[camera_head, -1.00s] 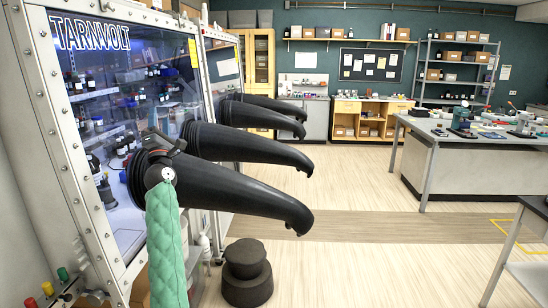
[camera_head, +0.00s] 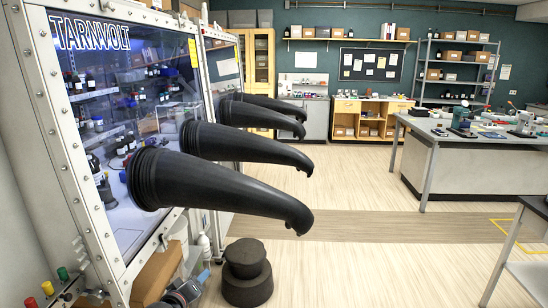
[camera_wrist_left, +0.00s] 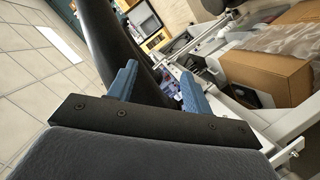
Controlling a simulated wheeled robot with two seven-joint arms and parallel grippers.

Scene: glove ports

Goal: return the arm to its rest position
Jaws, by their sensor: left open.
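My left gripper (camera_head: 194,284) shows small and low at the bottom of the head view, below the nearest black glove (camera_head: 215,185). In the left wrist view its two blue fingers (camera_wrist_left: 158,78) stand apart with nothing held between them. A black glove (camera_wrist_left: 105,40) passes beyond the fingers there, and I cannot tell whether it touches them. The glove in the head view sticks out from its port and droops at its tip. Most of my left arm is out of the head view. My right gripper is not in view.
The glove box (camera_head: 110,110) with its window fills the left side, and several more gloves project from it. A cardboard box (camera_head: 158,272) is beside my gripper. A dark round stepped stool (camera_head: 247,272) stands close to the right. The floor beyond is clear.

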